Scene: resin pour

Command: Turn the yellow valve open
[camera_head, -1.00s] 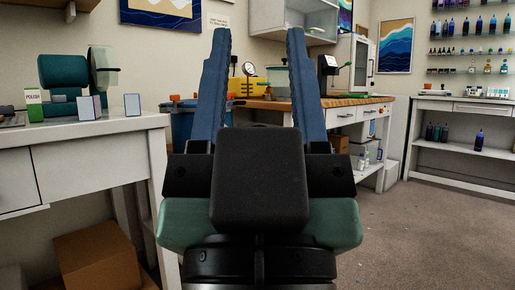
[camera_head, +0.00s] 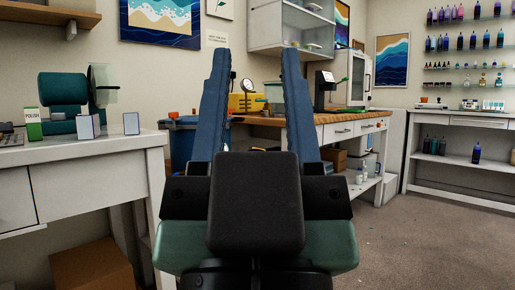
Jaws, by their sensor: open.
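My gripper (camera_head: 258,52) is in the middle foreground, its two blue fingers spread wide and pointing up and away from me. It is empty, with open room between the fingers. A yellow object (camera_head: 239,103) stands on the wooden-topped bench at the back, seen partly between the fingers, with a round gauge (camera_head: 247,85) by it. It is far beyond my gripper, and the left finger covers part of its surroundings. I cannot make out a separate yellow valve handle at this size.
The wooden-topped bench (camera_head: 345,118) runs along the back. A white table (camera_head: 75,153) with a green machine (camera_head: 63,89) stands at the left. A blue bin (camera_head: 181,145) stands left of the bench. Carpet (camera_head: 420,240) is clear at the right, before white shelving.

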